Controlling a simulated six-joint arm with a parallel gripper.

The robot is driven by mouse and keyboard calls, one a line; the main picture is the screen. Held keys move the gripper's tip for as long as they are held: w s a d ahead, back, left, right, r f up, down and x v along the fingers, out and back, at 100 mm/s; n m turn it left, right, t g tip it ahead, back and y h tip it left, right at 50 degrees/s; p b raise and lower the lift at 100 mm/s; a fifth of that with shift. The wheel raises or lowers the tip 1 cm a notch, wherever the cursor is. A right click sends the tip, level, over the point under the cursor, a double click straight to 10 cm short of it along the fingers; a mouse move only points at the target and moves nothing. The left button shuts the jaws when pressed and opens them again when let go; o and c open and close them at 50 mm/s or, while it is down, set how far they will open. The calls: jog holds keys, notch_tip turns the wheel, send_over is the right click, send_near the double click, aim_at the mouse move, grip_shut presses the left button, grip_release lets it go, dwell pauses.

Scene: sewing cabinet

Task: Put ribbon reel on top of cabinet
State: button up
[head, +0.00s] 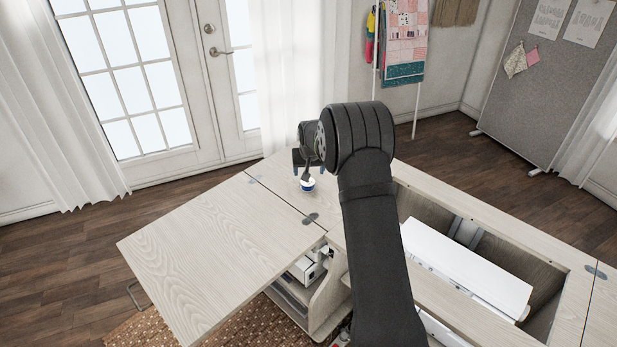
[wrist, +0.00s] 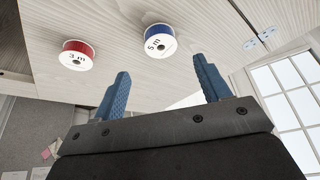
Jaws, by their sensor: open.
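A blue ribbon reel (wrist: 158,41) with a white face marked "5 m" sits on the pale wood cabinet top (wrist: 108,18), just beyond the fingertips in the wrist view. It also shows in the head view (head: 307,185), just below my gripper (head: 308,171). A red ribbon reel (wrist: 77,55) marked "3 m" sits on the same top, to the left in the wrist view; I cannot see it in the head view. My gripper (wrist: 161,68) is open, with nothing between its blue-padded fingers. My arm hides part of the cabinet top in the head view.
A hinged leaf (head: 213,251) extends left from the cabinet, with free room on it. A recessed well holding a white machine (head: 466,266) lies to the right of my arm. Below the leaf, open shelves (head: 305,270) hold white items.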

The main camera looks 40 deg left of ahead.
aim_at(308, 184)
jog(key=shift+v, duration=1.55)
jog(key=x, duration=1.2)
jog(key=shift+s+f, duration=0.1)
jog(key=shift+f, duration=0.1)
jog(key=shift+r, duration=0.15)
jog(key=shift+d+r, duration=0.1)
